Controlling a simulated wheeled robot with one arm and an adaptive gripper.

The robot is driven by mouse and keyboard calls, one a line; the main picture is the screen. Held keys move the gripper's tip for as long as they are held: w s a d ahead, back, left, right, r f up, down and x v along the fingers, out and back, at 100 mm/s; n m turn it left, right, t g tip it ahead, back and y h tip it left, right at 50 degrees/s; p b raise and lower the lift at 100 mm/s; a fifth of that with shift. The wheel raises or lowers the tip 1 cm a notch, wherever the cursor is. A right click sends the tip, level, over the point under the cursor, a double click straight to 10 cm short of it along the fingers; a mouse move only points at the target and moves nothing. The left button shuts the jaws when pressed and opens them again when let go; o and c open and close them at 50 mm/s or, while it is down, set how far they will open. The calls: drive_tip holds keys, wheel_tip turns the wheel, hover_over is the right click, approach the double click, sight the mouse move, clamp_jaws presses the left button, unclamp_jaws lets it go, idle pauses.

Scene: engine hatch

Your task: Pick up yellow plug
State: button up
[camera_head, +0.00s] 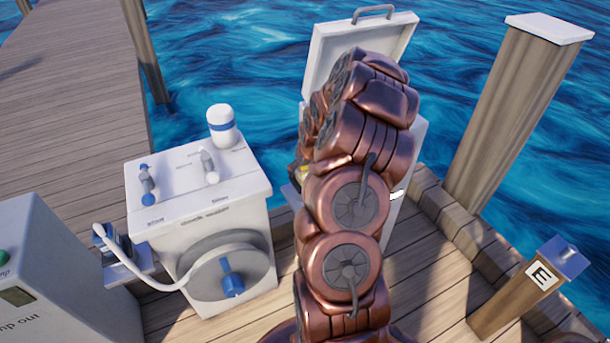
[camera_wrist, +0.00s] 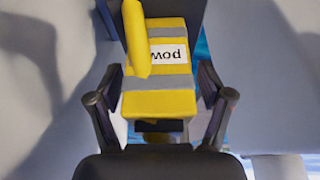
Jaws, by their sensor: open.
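The yellow plug (camera_wrist: 158,103) fills the middle of the wrist view. It is a yellow block with grey bands, a white label with upside-down "pow" lettering, and a yellow handle-like bar (camera_wrist: 136,38) slanting at its upper left. My gripper (camera_wrist: 160,84) is open, with one finger on each side of the plug. A narrow gap shows at the right finger; I cannot tell whether the left one touches. In the head view my arm hides most of the gripper and plug; only a small yellow patch (camera_head: 303,171) shows at its left edge.
A white box with a raised lid (camera_head: 342,50) stands behind my arm. A white cabinet (camera_head: 207,205) with a hose reel, small valves and a bottle (camera_head: 222,128) stands to the left. A wooden post (camera_head: 515,110) rises at the right. Bare deck (camera_head: 430,285) lies at lower right.

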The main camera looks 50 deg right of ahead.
clamp_jaws()
idle(0.6)
drive_tip(key=shift+r, duration=0.1)
wheel_tip(320, 180, up, 10)
drive_tip(key=shift+f+b, duration=0.1)
drive_tip(key=shift+b, duration=0.7)
wheel_tip(320, 180, up, 8)
drive_tip(key=p, duration=0.1)
drive_tip(key=shift+f, duration=0.15)
idle(0.9)
